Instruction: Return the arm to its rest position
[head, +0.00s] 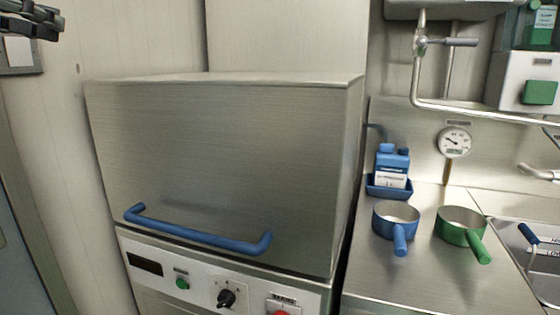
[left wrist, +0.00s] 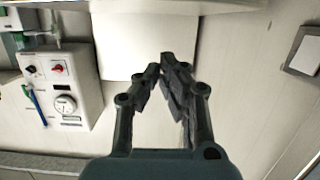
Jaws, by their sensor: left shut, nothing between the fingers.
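My left gripper (head: 42,22) shows at the top left corner of the head view, raised in front of the pale wall. In the left wrist view my left gripper (left wrist: 162,68) has its dark fingers drawn together at the tips, with nothing between them. It touches nothing that I can see. My right gripper is in neither view.
A steel hood machine (head: 230,160) with a blue bar handle (head: 195,232) fills the middle. On the steel counter at right stand a blue pot (head: 395,218), a green pot (head: 460,226) and a blue bottle (head: 392,165). A dial gauge (head: 454,142) hangs behind.

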